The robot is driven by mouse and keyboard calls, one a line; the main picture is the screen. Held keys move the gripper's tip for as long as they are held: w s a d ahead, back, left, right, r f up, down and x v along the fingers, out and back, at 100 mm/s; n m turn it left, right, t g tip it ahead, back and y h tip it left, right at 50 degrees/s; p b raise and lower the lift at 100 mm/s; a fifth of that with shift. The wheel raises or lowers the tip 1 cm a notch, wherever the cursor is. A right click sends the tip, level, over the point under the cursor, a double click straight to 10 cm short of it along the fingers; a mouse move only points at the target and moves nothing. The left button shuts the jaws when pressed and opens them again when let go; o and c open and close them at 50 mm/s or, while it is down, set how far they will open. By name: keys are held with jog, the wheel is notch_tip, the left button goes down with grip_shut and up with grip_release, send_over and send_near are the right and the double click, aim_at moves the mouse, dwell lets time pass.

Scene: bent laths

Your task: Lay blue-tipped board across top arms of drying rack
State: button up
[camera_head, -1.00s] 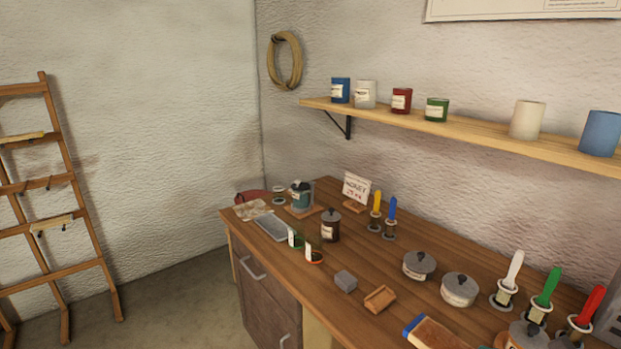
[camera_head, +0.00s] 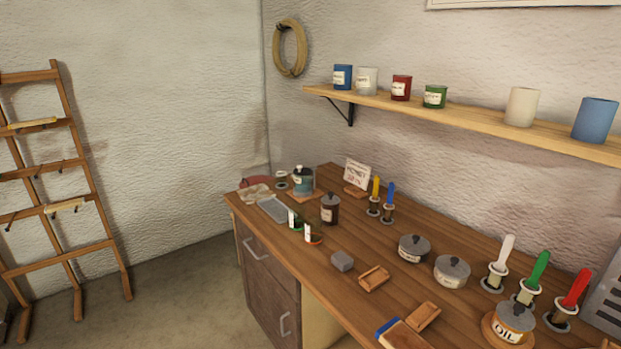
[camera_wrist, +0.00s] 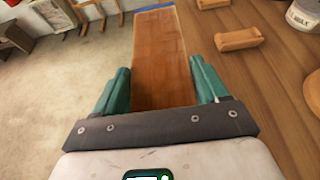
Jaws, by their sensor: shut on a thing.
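The blue-tipped board (camera_head: 402,333) shows at the bottom edge of the head view, with its blue end toward the upper left. In the wrist view the board (camera_wrist: 161,55) runs away from me between the green fingers, its blue tip at the far end. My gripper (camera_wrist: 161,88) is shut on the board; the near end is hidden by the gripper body. The wooden drying rack (camera_head: 75,165) stands against the wall at the far left of the head view, apart from the board. Short pieces lie on some of its arms.
The workbench (camera_head: 300,262) holds jars, brushes, lidded pots (camera_head: 452,271), an oil tin (camera_head: 509,325) and small wooden blocks (camera_head: 373,279). A shelf (camera_head: 460,118) with cups hangs above. The floor (camera_head: 180,285) between bench and rack is clear.

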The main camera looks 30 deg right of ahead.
jog(key=w+a+f, duration=0.5)
jog(key=a+f, duration=0.2)
jog(key=a, duration=0.2)
jog(key=w+a+f+m+h, duration=0.1)
jog(key=w+a+f, duration=0.4)
jog(key=a, duration=0.5)
notch_tip(320, 180, down, 2)
jog(key=shift+f, duration=0.15)
jog(key=shift+w+a, duration=0.1)
jog(key=shift+a, duration=0.15)
dwell(1.0)
